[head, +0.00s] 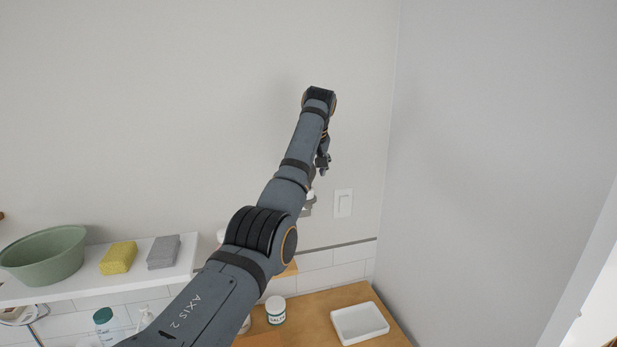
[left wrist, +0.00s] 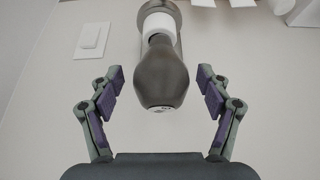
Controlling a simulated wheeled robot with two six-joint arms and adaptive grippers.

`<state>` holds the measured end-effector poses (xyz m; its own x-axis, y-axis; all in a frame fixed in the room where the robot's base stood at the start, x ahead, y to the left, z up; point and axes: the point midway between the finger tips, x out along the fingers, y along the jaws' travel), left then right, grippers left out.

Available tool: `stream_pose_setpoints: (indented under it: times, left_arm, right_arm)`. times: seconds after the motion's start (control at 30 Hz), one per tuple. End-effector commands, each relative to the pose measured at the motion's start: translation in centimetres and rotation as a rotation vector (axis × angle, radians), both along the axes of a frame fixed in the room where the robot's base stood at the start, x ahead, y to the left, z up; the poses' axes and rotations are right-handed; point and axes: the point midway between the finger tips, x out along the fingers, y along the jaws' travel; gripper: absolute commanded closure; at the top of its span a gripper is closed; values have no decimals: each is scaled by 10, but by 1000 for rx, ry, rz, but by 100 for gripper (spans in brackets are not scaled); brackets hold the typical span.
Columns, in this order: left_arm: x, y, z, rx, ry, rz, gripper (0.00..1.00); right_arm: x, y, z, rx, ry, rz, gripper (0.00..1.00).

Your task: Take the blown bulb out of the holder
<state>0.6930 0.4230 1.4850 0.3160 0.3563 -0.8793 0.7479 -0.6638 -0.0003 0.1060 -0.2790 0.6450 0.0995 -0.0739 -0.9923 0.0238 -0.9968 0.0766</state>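A dark grey bulb (left wrist: 162,75) sits in a white holder (left wrist: 158,27) on the wall in the left wrist view. My left gripper (left wrist: 161,88) is open, with one purple-padded finger on each side of the bulb and a gap on both sides. In the head view my left arm reaches up toward the wall, and its gripper (head: 322,165) hangs near the far end. My arm hides most of the bulb and holder there; a small part of the holder (head: 309,199) shows beside the arm. My right gripper is in neither view.
A white wall switch (head: 343,203) is right of the holder. A shelf (head: 90,284) at left carries a green basin (head: 43,256), a yellow sponge (head: 118,258) and a grey block (head: 163,251). Below, a wooden top (head: 312,322) holds a white tray (head: 359,323) and a jar (head: 275,310).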

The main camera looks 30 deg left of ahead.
Motion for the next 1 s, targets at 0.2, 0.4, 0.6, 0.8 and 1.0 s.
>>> stream_pose_setpoints:
  times: [0.2, 0.4, 0.6, 0.8, 1.0]
  left_arm:
    - [0, 0, 0, 0, 0, 0, 22]
    - [-7, -9, 22, 0, -4, -1, 22]
    - [-23, -27, 66, 0, -3, -2, 22]
    - [-34, -39, 97, 0, -2, -2, 22]
    - [-38, -43, 105, 0, 2, 0, 22]
  right_arm:
    - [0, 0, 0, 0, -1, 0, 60]
    - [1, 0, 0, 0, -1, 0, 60]
    - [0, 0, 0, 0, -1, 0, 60]
    - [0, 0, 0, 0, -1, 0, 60]
    - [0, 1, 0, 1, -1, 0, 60]
